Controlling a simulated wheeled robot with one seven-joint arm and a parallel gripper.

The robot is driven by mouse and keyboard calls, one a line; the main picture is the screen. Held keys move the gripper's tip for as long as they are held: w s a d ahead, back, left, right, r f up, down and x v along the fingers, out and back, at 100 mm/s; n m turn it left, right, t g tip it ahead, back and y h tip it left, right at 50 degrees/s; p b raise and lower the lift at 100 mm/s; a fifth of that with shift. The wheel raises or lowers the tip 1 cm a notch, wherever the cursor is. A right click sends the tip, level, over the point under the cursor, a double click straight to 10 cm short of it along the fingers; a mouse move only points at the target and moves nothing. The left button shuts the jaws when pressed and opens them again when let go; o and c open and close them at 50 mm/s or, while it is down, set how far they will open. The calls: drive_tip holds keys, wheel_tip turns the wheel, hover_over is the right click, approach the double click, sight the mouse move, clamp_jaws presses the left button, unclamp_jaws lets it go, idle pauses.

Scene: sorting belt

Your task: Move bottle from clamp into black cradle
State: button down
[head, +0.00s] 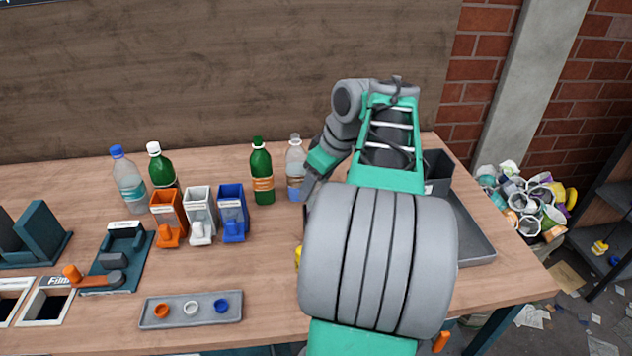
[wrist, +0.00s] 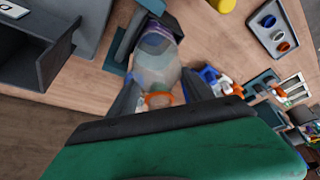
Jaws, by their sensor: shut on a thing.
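My gripper (wrist: 163,88) is shut on a clear bottle (wrist: 155,62) with an orange ring near its neck, in the wrist view. The bottle's far end meets a dark teal and black holder (wrist: 122,42) on the table. I cannot tell whether the bottle rests in this holder or just above it, or whether it is the black cradle. In the head view my own arm hides the gripper and the held bottle. A teal clamp (head: 114,259) with an orange handle stands at the left of the table, with no bottle in it.
Several bottles stand at the back, including a green one (head: 262,172) and a clear one (head: 295,165). Orange, white and blue bins (head: 200,213) stand before them. A cap tray (head: 190,320) lies in front. A black box (wrist: 52,62) and grey tray (head: 480,228) are at the right.

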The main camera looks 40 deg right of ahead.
drive_tip(key=shift+f, duration=0.1)
drive_tip(key=shift+c, duration=1.8)
unclamp_jaws()
